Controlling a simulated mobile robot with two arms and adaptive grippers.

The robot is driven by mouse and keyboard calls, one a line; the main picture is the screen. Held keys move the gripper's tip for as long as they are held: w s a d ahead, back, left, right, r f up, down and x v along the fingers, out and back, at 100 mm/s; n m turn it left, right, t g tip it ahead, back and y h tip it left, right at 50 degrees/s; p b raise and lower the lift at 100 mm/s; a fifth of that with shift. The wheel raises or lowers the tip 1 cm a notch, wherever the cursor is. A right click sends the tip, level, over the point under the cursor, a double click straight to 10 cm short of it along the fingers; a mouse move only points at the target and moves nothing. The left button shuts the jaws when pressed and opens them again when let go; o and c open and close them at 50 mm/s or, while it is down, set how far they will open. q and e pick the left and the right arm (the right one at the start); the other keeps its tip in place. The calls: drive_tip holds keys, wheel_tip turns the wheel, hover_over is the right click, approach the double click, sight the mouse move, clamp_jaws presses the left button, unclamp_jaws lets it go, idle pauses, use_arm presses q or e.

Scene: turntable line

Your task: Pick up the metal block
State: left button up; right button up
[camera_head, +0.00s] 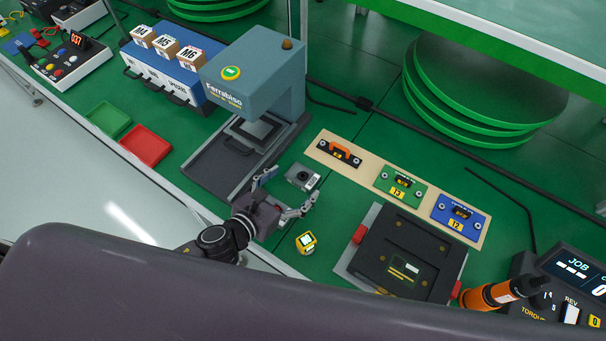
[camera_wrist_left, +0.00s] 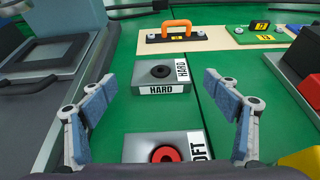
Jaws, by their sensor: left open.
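A grey metal block (camera_head: 303,177) with a dark round hole sits on the green bench, just ahead of my left gripper (camera_head: 288,188). In the left wrist view this block (camera_wrist_left: 162,75) carries HARD labels. A second grey block (camera_wrist_left: 140,147), with a red ring in its top and a partly hidden label ending in "OFT", lies nearer the gripper's base. In the head view I cannot make it out behind the gripper. My left gripper (camera_wrist_left: 160,108) is open and empty, its fingers spread to either side of the blocks. My right gripper is not in view.
A blue-grey Ferrabiso press (camera_head: 255,75) stands to the left. A beige strip (camera_head: 330,153) with handled plates lies beyond the blocks. A black fixture (camera_head: 400,255) and a yellow-and-white round item (camera_head: 306,242) are to the right. Red (camera_head: 146,146) and green trays lie far left.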

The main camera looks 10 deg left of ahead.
sight(301, 177)
use_arm(q)
drive_tip(key=shift+x, duration=1.25)
drive_tip(key=shift+w+d+f, duration=0.1)
drive_tip(key=shift+w+d, duration=0.05)
drive_tip(key=shift+w, duration=0.1)
drive_tip(key=c, duration=1.2)
drive_tip(key=shift+c, duration=0.9)
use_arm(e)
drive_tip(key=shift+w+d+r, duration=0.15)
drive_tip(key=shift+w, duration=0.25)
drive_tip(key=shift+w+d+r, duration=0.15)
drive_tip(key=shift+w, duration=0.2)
